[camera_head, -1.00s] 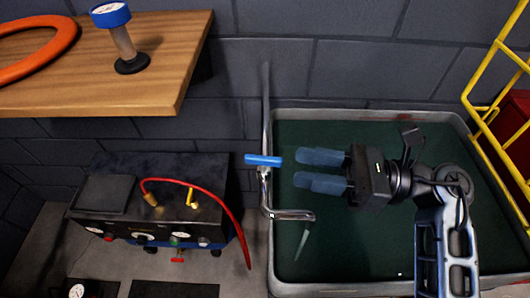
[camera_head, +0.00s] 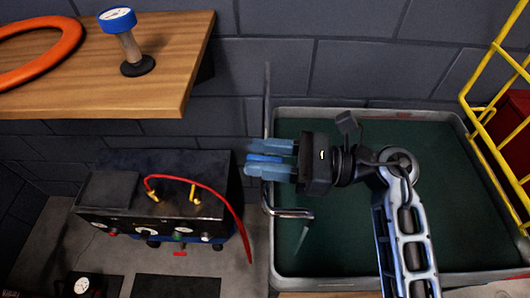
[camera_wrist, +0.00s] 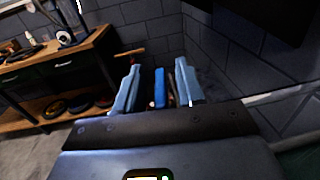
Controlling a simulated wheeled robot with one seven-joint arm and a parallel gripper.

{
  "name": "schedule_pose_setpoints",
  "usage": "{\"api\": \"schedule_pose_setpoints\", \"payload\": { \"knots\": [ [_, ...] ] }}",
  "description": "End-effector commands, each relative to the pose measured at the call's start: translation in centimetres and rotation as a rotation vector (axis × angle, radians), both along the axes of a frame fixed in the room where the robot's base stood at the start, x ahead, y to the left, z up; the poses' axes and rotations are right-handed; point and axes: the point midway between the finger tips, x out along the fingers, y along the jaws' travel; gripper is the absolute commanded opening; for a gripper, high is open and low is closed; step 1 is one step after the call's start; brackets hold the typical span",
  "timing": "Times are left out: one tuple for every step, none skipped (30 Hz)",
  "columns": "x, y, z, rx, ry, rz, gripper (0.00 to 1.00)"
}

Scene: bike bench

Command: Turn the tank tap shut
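The tank tap has a blue handle (camera_head: 264,158) on a grey metal pipe with a bent spout (camera_head: 290,213) over the tank. A thin pale stream (camera_head: 303,236) shows below the spout. My gripper (camera_head: 258,158) points left, with one blue finger on each side of the handle. In the wrist view the blue handle (camera_wrist: 159,88) stands between my open fingers, with gaps visible on both sides. My fingers hide part of the handle and the top of the pipe.
The dark green tank (camera_head: 350,268) has a grey rim. A wooden shelf (camera_head: 110,85) with a blue-topped gauge (camera_head: 117,20) and an orange ring (camera_head: 45,60) is at upper left. A black machine (camera_head: 160,215) with a red hose stands below. A yellow rack (camera_head: 480,95) is at right.

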Motion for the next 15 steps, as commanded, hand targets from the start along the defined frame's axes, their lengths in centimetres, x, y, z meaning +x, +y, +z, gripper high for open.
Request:
{"api": "schedule_pose_setpoints", "payload": {
  "knots": [
    [0.0,-0.01,-0.01,0.0,0.0,0.0,0.38],
    [0.0,-0.01,-0.01,0.0,0.0,0.0,0.38],
    [0.0,-0.02,-0.01,0.0,0.0,0.0,0.38],
    [0.0,-0.02,-0.01,0.0,0.0,0.0,0.35],
    [0.0,-0.02,-0.01,0.0,0.0,0.0,0.33],
    [0.0,-0.03,-0.01,0.0,0.0,0.0,0.29],
    [0.0,-0.03,-0.01,0.0,0.0,0.0,0.26],
    [-0.01,-0.04,-0.01,0.0,0.0,0.0,0.23],
    [-0.01,-0.04,-0.01,0.0,0.0,0.0,0.19],
    [-0.01,-0.04,-0.01,0.0,0.0,0.0,0.16],
    [-0.01,-0.04,-0.01,0.0,0.0,0.0,0.13],
    [-0.01,-0.05,-0.01,0.0,0.0,0.0,0.1],
    [-0.01,-0.05,-0.01,0.0,0.0,0.0,0.07],
    [-0.01,-0.05,0.0,0.0,0.0,0.0,0.04],
    [-0.01,-0.05,-0.01,0.0,0.0,0.0,0.0]
  ]
}}
